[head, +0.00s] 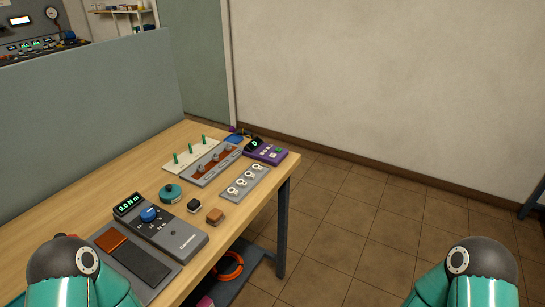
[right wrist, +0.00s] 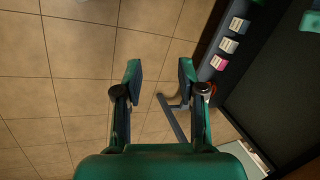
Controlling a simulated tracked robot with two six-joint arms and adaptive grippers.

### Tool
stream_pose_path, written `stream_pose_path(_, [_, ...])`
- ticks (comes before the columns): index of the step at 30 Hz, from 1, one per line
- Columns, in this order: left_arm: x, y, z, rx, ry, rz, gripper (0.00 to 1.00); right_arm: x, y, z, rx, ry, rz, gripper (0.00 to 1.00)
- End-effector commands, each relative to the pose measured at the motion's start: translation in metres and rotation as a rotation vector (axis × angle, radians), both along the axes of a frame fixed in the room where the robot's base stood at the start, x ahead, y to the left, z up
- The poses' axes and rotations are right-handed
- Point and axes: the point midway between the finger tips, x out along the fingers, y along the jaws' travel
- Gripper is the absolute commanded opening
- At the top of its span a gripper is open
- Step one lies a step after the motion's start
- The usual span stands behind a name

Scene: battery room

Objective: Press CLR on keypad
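A purple keypad unit (head: 268,153) with a small dark display showing a green digit sits at the far right corner of the table. It has pale keys and a green key, but the key labels are too small to read, so I cannot tell which is CLR. My right gripper (right wrist: 160,76) is open and empty above the tiled floor in the right wrist view, away from the keypad. In the head view only the upper parts of my arms show at the bottom. My left gripper is not in view.
The wooden table (head: 150,165) holds a grey meter (head: 185,238), a teal round object (head: 171,193), two small blocks, a grey plate with rings (head: 244,182) and a slotted rack. A grey partition (head: 90,120) stands behind. The floor right of the table is clear.

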Motion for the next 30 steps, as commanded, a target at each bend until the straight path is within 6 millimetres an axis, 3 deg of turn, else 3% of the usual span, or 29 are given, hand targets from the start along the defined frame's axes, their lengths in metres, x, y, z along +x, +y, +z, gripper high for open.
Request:
stream_pose_path(9, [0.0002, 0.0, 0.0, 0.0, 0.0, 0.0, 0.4, 0.0001, 0.0, 0.0, 0.0, 0.0, 0.0, 0.4])
stream_pose_path(15, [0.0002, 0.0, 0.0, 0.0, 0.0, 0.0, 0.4, 0.0001, 0.0, 0.0, 0.0, 0.0, 0.0, 0.07])
stream_pose_path(17, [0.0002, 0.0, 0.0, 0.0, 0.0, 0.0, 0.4, 0.0001, 0.0, 0.0, 0.0, 0.0, 0.0, 0.0])
stream_pose_path(30, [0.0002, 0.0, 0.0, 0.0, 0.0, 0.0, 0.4, 0.0001, 0.0, 0.0, 0.0, 0.0, 0.0, 0.0])
